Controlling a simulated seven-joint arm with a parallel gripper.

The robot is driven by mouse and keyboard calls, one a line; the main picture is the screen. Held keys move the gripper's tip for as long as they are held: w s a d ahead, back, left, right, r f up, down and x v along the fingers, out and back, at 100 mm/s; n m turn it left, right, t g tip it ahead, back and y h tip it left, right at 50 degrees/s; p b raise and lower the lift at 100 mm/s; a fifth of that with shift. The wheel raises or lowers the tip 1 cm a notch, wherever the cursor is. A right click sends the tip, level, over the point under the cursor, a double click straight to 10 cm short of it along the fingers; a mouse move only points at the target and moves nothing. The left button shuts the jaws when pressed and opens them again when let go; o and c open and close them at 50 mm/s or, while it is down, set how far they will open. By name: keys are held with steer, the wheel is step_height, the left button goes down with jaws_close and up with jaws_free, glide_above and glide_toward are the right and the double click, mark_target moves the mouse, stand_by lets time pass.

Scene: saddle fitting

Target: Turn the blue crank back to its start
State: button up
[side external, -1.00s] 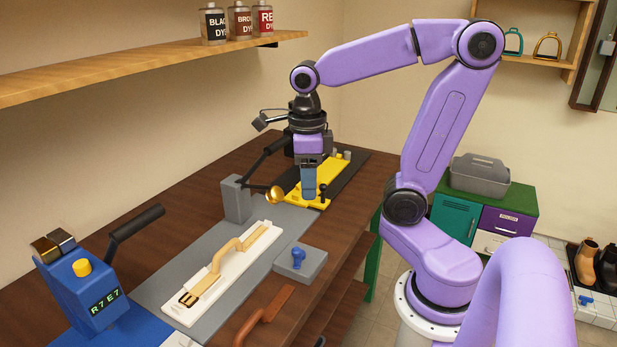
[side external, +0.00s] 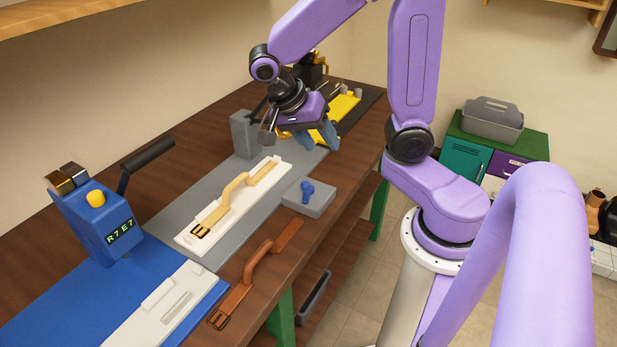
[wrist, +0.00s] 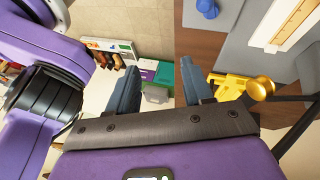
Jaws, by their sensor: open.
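The blue crank (side external: 307,190) is a small blue handle on a grey block (side external: 318,204) at the right edge of the bench. It also shows at the top of the wrist view (wrist: 207,8). My gripper (side external: 316,141) is open and empty. It hangs tilted above and behind the crank, near the yellow fixture (side external: 345,106), apart from the crank. In the wrist view the two blue-grey fingers (wrist: 160,84) are spread wide, with floor and cabinets seen between them.
A white board with a tan strap (side external: 236,190) lies left of the crank block. A brown strap (side external: 254,272) lies in front. A blue machine (side external: 100,222) with a black lever stands at the left. A brass knob (wrist: 260,89) is close to the right finger in the wrist view.

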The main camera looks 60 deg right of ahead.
steer(key=f+n+h, duration=0.2)
steer(key=n+h, duration=0.1)
steer(key=n, duration=0.3)
steer(key=n+t+h, duration=0.7)
steer(key=n+h, duration=0.3)
steer(key=n, duration=2)
glide_above(304, 189)
steer(key=a, duration=0.2)
step_height(304, 189, down, 4)
step_height(304, 189, down, 7)
steer(key=shift+s+r, duration=0.1)
steer(key=d, duration=0.3)
steer(key=shift+w+f, duration=0.25)
steer(key=shift+w+d, duration=0.15)
steer(key=shift+d, duration=0.75)
